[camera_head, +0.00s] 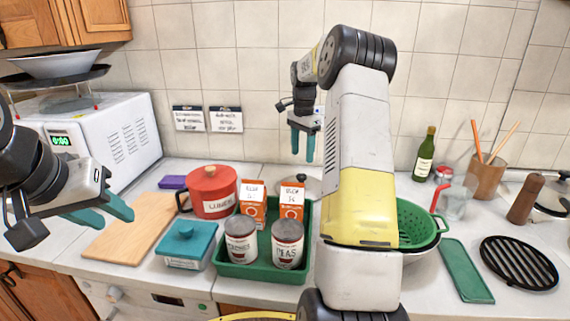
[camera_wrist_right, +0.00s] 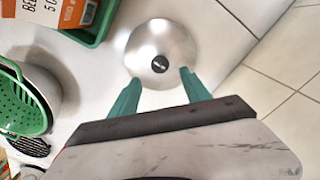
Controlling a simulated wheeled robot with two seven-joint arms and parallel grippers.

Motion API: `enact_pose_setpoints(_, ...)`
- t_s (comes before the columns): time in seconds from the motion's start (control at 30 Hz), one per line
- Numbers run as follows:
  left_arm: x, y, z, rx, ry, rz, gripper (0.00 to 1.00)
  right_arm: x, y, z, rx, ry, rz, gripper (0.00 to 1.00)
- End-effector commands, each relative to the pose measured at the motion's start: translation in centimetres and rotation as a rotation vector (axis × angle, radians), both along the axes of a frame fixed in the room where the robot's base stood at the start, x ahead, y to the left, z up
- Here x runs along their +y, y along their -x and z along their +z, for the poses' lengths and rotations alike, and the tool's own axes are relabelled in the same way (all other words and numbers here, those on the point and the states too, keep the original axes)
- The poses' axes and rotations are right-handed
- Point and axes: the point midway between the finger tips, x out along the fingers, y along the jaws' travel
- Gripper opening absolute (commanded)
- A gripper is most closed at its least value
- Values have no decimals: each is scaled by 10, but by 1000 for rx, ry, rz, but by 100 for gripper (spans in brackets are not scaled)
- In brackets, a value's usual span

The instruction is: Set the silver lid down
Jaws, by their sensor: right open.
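The silver lid (camera_wrist_right: 160,48) is round and shiny with a black knob, and appears to lie flat on the white counter near the wall. In the head view the lid (camera_head: 312,185) shows partly behind the orange boxes and my right arm. My right gripper (camera_head: 302,158) is open and empty above the lid. In the wrist view its teal fingers (camera_wrist_right: 158,88) point towards the lid's near edge, apart from the knob. My left gripper (camera_head: 117,216) is open and empty over the left of the counter.
A green tray (camera_head: 236,270) with cans and orange boxes stands in front of the lid. A red pot (camera_head: 211,190), teal container (camera_head: 186,245) and wooden board (camera_head: 125,228) are to the left. A green colander (camera_head: 415,222) is right of my right arm. The tiled wall is close behind.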

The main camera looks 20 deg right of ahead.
Motion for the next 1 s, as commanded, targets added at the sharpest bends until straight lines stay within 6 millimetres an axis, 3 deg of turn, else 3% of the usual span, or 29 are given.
enact_pose_setpoints(0.27, 0, 0, 0, 0, 0, 0, 36, 2, 2, 32, -5, 2, 12, 56)
enact_pose_setpoints(0.47, 0, 0, 0, 0, 0, 0, 36, 36, 33, 78, -78, 9, 185, 56)
enact_pose_setpoints(0.7, 0, 0, 0, 0, 0, 0, 36, 96, 119, 136, -229, 38, 537, 56)
enact_pose_setpoints(0.83, 0, 0, 0, 0, 0, 0, 36, 123, 173, 150, -314, 61, 720, 56)
enact_pose_setpoints(1.0, 0, 0, 0, 0, 0, 0, 36, 153, 245, 147, -428, 103, 947, 56)
